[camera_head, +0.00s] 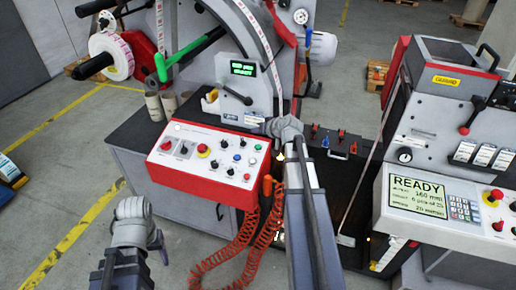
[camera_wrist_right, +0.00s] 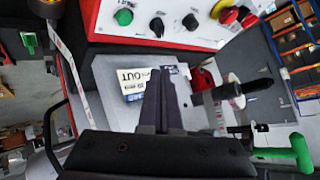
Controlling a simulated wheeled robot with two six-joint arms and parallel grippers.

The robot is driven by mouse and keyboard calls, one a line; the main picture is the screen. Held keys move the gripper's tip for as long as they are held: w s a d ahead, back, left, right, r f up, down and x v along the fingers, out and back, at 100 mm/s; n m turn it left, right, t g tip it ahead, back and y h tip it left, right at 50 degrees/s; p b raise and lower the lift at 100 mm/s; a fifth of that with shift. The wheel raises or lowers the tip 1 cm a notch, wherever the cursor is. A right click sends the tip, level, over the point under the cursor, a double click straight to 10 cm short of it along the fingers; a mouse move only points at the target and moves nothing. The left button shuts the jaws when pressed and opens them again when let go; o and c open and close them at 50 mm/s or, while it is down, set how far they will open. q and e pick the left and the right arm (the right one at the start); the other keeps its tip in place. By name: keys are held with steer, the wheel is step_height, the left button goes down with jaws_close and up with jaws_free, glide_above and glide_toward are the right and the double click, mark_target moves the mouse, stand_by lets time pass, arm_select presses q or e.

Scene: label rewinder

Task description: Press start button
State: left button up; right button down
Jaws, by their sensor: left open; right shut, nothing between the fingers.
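The red-edged white control panel (camera_head: 200,168) sits in the middle left of the head view, with buttons and knobs on its face. A small green button (camera_head: 251,161) is near its right end; a green button (camera_wrist_right: 124,17) shows at the top of the right wrist view, beside black knobs (camera_wrist_right: 157,27). My right gripper (camera_wrist_right: 166,75) is shut and empty, over the grey plate behind the panel, apart from the green button in the picture. In the head view my right wrist (camera_head: 285,128) is just right of the panel. My left gripper (camera_head: 158,243) is open, low at the left, its fingers barely visible.
An emergency stop (camera_head: 203,150) with a yellow ring is on the panel. A red coiled cable (camera_head: 240,250) hangs below the panel's right end. A green handle (camera_head: 161,66) is behind at the left. A second machine with a READY screen (camera_head: 418,197) stands at the right.

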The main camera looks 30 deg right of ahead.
mark_target(258, 147)
steer(key=f+b, duration=0.2)
steer(key=w+d+f+b, duration=0.1)
steer(key=f+b, duration=0.4)
steer(key=shift+w+d+f, duration=0.25)
steer(key=shift+d+f, duration=0.1)
steer(key=shift+f, duration=0.05)
stand_by(1.6)
steer(key=shift+f+b, duration=0.4)
steer(key=shift+b, duration=0.15)
